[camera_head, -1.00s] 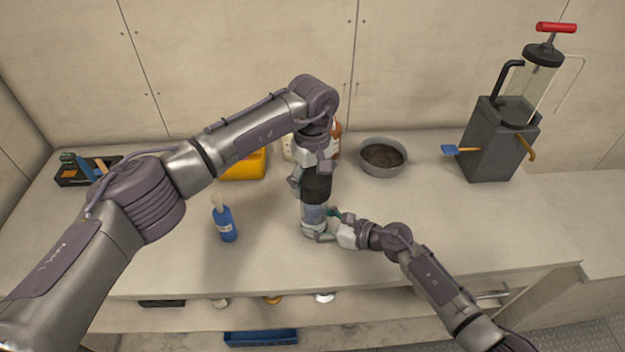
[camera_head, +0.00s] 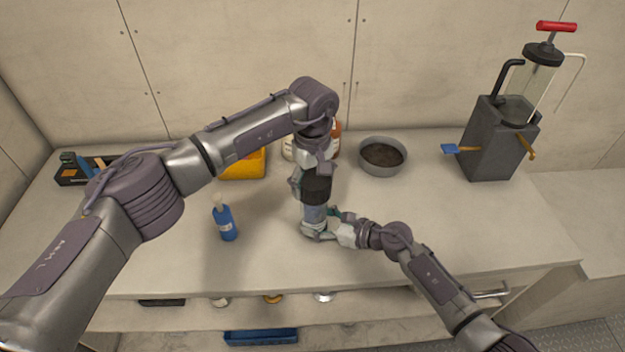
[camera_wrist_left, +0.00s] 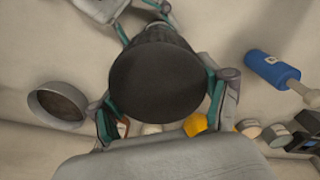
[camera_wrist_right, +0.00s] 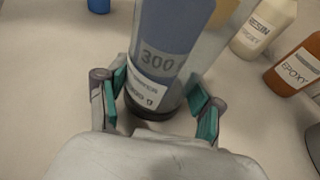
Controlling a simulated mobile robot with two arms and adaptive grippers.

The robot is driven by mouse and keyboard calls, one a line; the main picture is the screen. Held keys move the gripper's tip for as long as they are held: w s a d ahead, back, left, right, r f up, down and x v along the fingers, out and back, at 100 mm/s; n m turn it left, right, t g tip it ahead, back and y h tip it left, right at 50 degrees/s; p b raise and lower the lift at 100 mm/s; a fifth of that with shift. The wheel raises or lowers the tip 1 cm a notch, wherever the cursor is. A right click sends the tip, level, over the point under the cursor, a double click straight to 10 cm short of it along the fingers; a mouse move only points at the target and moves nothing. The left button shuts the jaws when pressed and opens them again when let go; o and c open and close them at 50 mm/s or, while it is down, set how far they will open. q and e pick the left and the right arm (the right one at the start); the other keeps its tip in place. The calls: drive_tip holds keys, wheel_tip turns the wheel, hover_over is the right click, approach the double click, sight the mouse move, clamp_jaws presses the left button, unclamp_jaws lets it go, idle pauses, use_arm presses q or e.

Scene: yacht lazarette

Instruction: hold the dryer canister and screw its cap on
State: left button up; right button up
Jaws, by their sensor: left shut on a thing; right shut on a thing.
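The dryer canister is a clear, blue-filled cylinder (camera_head: 314,213) standing upright on the bench, with a label reading 300 in the right wrist view (camera_wrist_right: 160,62). My right gripper (camera_wrist_right: 158,100) is shut on it low down, near its dark base. The black cap (camera_head: 316,188) is at the canister's top, and its flat round top fills the middle of the left wrist view (camera_wrist_left: 157,80). My left gripper (camera_wrist_left: 160,98) comes from above and is shut on the cap, one finger on each side. I cannot tell how tightly the cap sits; the joint is hidden.
A grey bowl (camera_head: 382,168) with dark contents is behind right. An epoxy bottle (camera_wrist_right: 298,68) and a resin bottle (camera_wrist_right: 264,28) stand behind the canister. A grey pump unit (camera_head: 495,140) is far right. The right front bench is clear.

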use_arm(q)
drive_tip(key=shift+f, duration=0.75)
idle(0.4)
use_arm(e)
drive_tip(key=shift+o, duration=1.3)
drive_tip(key=c, duration=0.9)
use_arm(q)
drive_tip(key=m, duration=0.5)
drive_tip(key=shift+d, duration=0.15)
drive_tip(key=m, duration=0.4)
drive_tip(key=shift+d, duration=0.1)
drive_tip(key=m, duration=0.3)
drive_tip(key=shift+d+m, duration=0.1)
drive_tip(key=shift+m, duration=0.2)
